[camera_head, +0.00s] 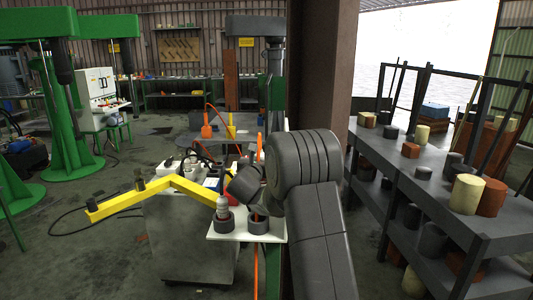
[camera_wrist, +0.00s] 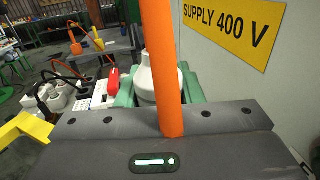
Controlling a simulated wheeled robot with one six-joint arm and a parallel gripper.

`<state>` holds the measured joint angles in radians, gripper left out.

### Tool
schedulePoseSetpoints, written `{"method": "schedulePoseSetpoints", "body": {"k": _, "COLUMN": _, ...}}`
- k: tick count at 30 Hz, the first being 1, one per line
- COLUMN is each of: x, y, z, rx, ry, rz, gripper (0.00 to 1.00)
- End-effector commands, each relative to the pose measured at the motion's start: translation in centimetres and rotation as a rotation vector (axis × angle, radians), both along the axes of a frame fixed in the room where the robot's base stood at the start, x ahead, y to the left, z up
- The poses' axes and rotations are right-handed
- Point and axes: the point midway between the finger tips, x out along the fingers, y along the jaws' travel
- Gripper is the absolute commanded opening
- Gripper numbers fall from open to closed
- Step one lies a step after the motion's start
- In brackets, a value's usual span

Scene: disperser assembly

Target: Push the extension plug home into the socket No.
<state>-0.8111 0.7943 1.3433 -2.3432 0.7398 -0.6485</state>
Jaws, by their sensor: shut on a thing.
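In the wrist view, my gripper (camera_wrist: 158,92) has green fingers on either side of a pale grey, bottle-shaped body, which looks like the extension plug (camera_wrist: 150,84). The gripper is shut on it. A thick orange cable (camera_wrist: 165,60) crosses in front of the plug and hides part of it. The plug's far end and any socket it meets are hidden, so I cannot tell how deep it sits. In the head view, my dark arm covers the gripper and the plug.
A yellow sign reading SUPPLY 400 V (camera_wrist: 234,28) is on a pale panel at the right. A white ledge (camera_head: 240,237) carries two dark rings, one holding a grey fitting (camera_head: 222,207). A yellow bent bar (camera_head: 160,186) reaches left. A grey shelf (camera_head: 430,190) stands right.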

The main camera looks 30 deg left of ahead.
Motion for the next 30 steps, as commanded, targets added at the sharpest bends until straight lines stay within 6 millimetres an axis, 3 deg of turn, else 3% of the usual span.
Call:
{"method": "schedulePoseSetpoints", "body": {"k": 20, "x": -0.1, "y": 0.0, "z": -0.2, "rx": 0.000, "ry": -0.004, "rz": 0.001, "gripper": 0.05}}
{"method": "schedulePoseSetpoints", "body": {"k": 30, "x": -0.1, "y": 0.0, "z": -3.4, "rx": 0.000, "ry": -0.003, "rz": 0.001, "gripper": 0.05}}
